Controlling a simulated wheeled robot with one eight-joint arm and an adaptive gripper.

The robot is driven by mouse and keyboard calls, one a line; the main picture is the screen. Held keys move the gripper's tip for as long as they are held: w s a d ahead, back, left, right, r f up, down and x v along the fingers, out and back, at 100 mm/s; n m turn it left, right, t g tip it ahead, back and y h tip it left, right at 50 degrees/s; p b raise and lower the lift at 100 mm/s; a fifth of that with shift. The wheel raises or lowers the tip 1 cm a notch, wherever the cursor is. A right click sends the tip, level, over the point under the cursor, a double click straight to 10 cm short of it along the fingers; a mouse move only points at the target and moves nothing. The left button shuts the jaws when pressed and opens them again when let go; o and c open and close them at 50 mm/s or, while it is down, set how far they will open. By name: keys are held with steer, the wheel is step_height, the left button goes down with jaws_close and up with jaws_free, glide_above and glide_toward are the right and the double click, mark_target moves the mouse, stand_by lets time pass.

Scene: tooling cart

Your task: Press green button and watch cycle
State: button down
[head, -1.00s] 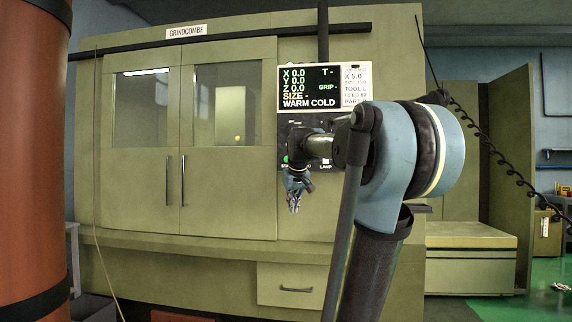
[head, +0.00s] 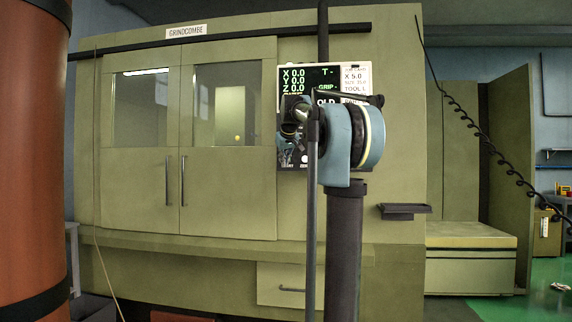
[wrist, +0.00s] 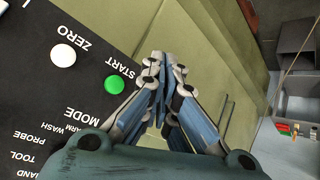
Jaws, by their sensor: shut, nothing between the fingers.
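The green button (wrist: 114,84) is on the black control panel (wrist: 40,110) in the wrist view, beside the word START. In the head view it does not show; my gripper is in front of that part of the panel. My gripper (wrist: 165,62) is shut and empty. In the wrist view its fingertips are to the right of the green button and a little higher in the picture, near the panel's edge. They look apart from the button, but the depth is hard to tell. In the head view my gripper (head: 286,157) is at the panel's lower left.
A white button (wrist: 63,55) is beside the green one, near ZERO. The screen (head: 294,78) above is partly hidden by my arm. The machine's doors (head: 143,185) are closed, with windows and vertical handles. A small dark shelf (head: 404,209) juts out right of my arm.

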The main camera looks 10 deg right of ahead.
steer(key=w+d, duration=0.2)
steer(key=w, duration=0.6)
steer(key=shift+w+d, duration=0.2)
steer(key=shift+d, duration=0.2)
steer(key=shift+w+d+r, duration=0.1)
steer(key=shift+w+d, duration=0.05)
steer(key=shift+w, duration=0.35)
steer(key=shift+w+d, duration=0.15)
steer(key=shift+w, duration=0.3)
stand_by(2.9)
steer(key=shift+s, duration=0.1)
steer(key=shift+s+a, duration=0.3)
steer(key=shift+s, duration=0.55)
steer(key=shift+s, duration=0.1)
steer(key=shift+s+a, duration=0.25)
steer(key=shift+s, duration=0.5)
steer(key=shift+s+a, duration=0.25)
steer(key=shift+s, duration=0.55)
steer(key=shift+s+a, duration=0.25)
steer(key=shift+s, duration=0.5)
